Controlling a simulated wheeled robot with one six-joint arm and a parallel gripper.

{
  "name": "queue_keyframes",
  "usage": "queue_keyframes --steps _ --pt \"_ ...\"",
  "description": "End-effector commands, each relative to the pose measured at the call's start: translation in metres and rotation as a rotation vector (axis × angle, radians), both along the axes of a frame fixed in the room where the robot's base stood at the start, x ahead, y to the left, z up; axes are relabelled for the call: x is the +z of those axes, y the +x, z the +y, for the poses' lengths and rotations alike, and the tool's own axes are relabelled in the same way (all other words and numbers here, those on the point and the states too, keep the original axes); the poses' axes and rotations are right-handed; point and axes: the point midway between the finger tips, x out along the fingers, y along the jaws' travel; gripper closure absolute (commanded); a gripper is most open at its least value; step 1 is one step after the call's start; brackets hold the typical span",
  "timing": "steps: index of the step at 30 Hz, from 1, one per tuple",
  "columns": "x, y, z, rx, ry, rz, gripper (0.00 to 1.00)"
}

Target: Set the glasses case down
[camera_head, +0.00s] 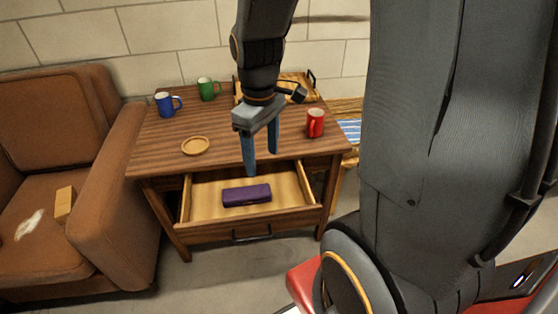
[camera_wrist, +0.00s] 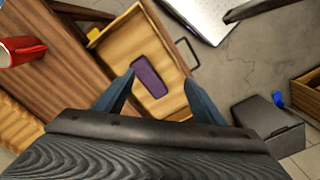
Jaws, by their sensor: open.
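The purple glasses case (camera_head: 246,195) lies flat in the open drawer (camera_head: 290,212) of the wooden table, near the middle of the drawer floor. In the wrist view the case (camera_wrist: 149,77) lies in the drawer (camera_wrist: 118,38), beyond my fingertips. My gripper (camera_head: 261,163) is open and empty, with its two blue fingers pointing down above the drawer. The gripper (camera_wrist: 160,84) is apart from the case in the head view. The whole top of the case shows.
On the tabletop (camera_head: 150,152) stand a blue mug (camera_head: 164,104), a green mug (camera_head: 207,89), a red mug (camera_head: 315,123), a round wooden coaster (camera_head: 195,146) and a wooden tray (camera_head: 300,83). A brown armchair (camera_head: 105,205) with a wooden block (camera_head: 64,204) stands at the left.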

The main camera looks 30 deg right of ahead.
Motion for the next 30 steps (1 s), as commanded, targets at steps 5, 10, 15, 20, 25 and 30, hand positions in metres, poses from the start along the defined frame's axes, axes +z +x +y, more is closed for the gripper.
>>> queue_keyframes --steps 5,10,15,20,25,30 --pt "0.030 -0.053 -0.007 -0.389 0.004 -0.004 0.36" --pt "0.039 -0.080 -0.009 -0.601 0.005 0.001 0.36" --pt "0.040 -0.087 -0.009 -0.658 0.005 0.004 0.36" --pt "0.040 -0.087 -0.009 -0.656 0.005 0.004 0.36" --pt "0.047 -0.088 -0.006 -0.643 0.004 0.005 0.36" --pt "0.068 -0.092 0.006 -0.600 0.003 0.007 0.36"
